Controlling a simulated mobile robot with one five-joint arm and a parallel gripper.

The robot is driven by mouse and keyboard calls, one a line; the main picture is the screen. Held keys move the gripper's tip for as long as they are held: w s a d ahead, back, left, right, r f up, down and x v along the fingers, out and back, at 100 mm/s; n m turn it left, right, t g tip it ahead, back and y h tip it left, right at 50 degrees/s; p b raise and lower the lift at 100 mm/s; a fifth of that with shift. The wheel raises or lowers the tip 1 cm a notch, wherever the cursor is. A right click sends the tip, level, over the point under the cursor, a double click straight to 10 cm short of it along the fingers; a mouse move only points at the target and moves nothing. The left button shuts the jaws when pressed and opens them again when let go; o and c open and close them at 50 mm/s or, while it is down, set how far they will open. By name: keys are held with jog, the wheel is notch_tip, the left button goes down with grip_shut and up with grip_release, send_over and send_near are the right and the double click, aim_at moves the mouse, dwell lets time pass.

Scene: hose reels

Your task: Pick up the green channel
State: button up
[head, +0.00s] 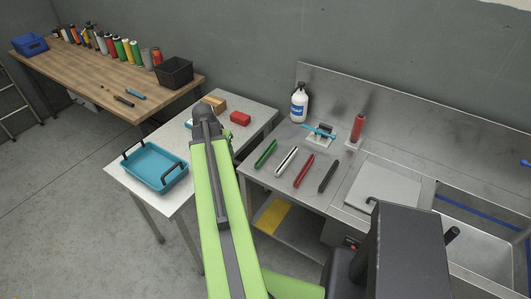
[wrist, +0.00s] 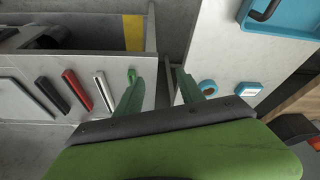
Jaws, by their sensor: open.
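The green channel (head: 265,153) lies on the steel bench in the head view, leftmost in a row with a silver channel (head: 286,161), a red channel (head: 304,170) and a dark channel (head: 328,176). In the wrist view, one end of the green channel (wrist: 132,74) shows just past the tip of the left finger, which hides the rest. My gripper (wrist: 159,76) is open, with nothing seen between its green fingers. The gap between the fingers lies over the bench edge, beside the channel. The fingers are not distinguishable in the head view.
A white bottle (head: 299,103), a small holder (head: 320,135) and a red cylinder (head: 357,127) stand behind the channels. A sink (head: 475,240) is at the right.

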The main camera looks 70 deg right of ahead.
jog(key=s+d+r+m, duration=0.1)
jog(key=s+d+m, duration=0.2)
jog(key=s+d, duration=0.45)
jog(key=b, duration=1.1)
send_over(259, 160)
jog(key=a, duration=0.3)
jog(key=shift+g+h, duration=0.3)
jog(key=shift+h, duration=0.1)
jog(key=f, duration=1.1)
jog(key=shift+w+d+f, duration=0.15)
jog(key=shift+w+d, duration=0.05)
jog(key=shift+w, duration=0.1)
jog(key=shift+d+f, duration=0.1)
jog(key=b+x, duration=0.5)
jog(key=shift+s+d, duration=0.1)
jog(key=shift+s, duration=0.05)
grip_shut()
